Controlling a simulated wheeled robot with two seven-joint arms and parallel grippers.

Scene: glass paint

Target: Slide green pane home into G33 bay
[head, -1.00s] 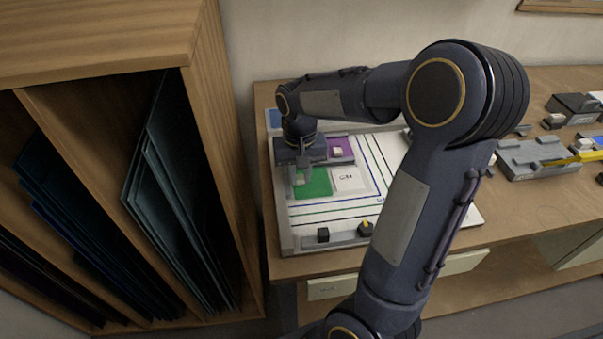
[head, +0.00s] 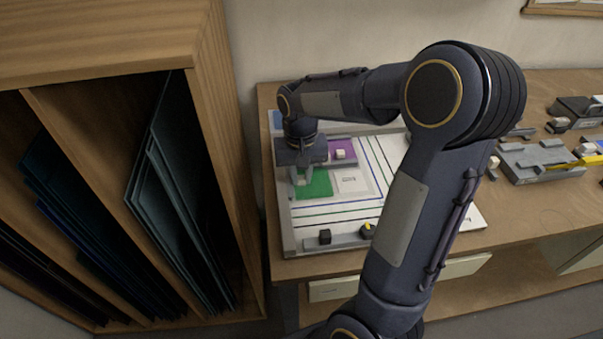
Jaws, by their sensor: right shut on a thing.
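The green pane (head: 316,186) lies on the white board (head: 330,220) at its left side. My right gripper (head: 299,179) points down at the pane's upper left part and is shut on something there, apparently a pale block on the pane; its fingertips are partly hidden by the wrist. A white bay with a dark label (head: 350,181) is directly right of the pane, close beside it. The label is too small to read for certain. A purple pane (head: 339,151) with a pale knob lies just above. My left gripper is not in view.
A dark block (head: 325,236) and a yellow-topped knob (head: 367,231) stand on a grey rail at the board's front. A wooden rack (head: 215,150) with glass sheets rises on the left. Grey fixtures (head: 540,158) sit on the table at right.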

